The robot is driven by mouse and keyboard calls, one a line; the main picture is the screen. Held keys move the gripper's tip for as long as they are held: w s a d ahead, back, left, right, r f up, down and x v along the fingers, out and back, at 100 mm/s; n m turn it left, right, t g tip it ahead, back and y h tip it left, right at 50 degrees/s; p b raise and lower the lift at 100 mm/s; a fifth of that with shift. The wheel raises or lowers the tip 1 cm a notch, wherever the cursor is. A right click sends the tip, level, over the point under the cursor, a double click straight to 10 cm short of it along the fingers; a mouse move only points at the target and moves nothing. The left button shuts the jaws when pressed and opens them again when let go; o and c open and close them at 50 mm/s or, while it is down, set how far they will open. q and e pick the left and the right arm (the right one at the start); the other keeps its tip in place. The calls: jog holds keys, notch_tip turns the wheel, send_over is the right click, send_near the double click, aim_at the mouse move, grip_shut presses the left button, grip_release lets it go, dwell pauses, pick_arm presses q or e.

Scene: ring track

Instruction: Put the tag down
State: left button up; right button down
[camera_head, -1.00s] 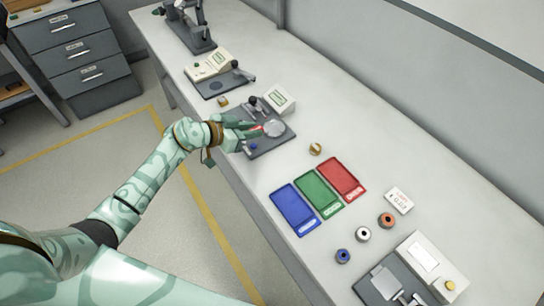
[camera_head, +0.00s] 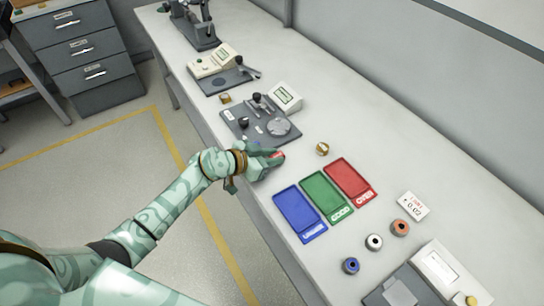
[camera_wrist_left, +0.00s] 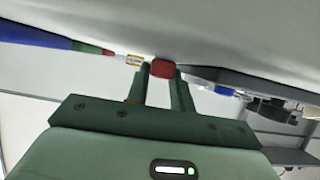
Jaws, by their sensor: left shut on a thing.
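My left gripper (camera_head: 274,157) is shut on a small red tag (camera_head: 277,155) over the bench, between the grey gauge plate and the blue tray. In the left wrist view, the red tag (camera_wrist_left: 162,68) sits between the two green fingertips (camera_wrist_left: 160,74), close to the pale bench surface. I cannot tell whether it touches the bench. Much of the tag is hidden by the fingers. My right gripper is not in view.
A blue tray (camera_head: 300,215), a green tray (camera_head: 327,195) and a red tray (camera_head: 351,178) lie to the right. A brass ring (camera_head: 322,149) is nearby. The grey gauge plate (camera_head: 254,128) is behind the gripper. Several spools and a white card (camera_head: 413,206) lie farther right.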

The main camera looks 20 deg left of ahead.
pick_arm(q)
jog(key=shift+f, duration=0.1)
jog(key=o, duration=0.7)
jog(key=shift+s+a+r, duration=0.1)
jog(key=shift+a+r, duration=0.05)
jog(key=shift+r, duration=0.15)
jog(key=shift+p+v, duration=2.45)
jog(key=shift+v, duration=3.3)
